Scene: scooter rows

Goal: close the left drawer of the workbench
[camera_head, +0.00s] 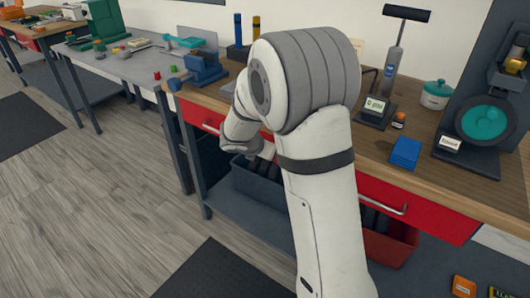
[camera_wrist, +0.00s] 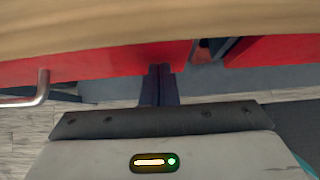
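The workbench (camera_head: 440,172) has a wooden top and red drawer fronts. The left drawer (camera_head: 198,116) shows its red front and a silver handle beside my arm; the rest is hidden behind the arm. I cannot tell how far it stands open. In the wrist view the left drawer (camera_wrist: 110,63) spans the left side, with its handle at the far left. My gripper (camera_wrist: 160,72) has its dark fingers together, empty, pointing at the red front right of the handle. Whether they touch it is unclear. In the head view the fingers are hidden.
The right drawer (camera_head: 418,204) is red with a silver handle. A blue-grey bin (camera_head: 258,186) and a red bin (camera_head: 390,244) stand under the bench. Floor at left is clear.

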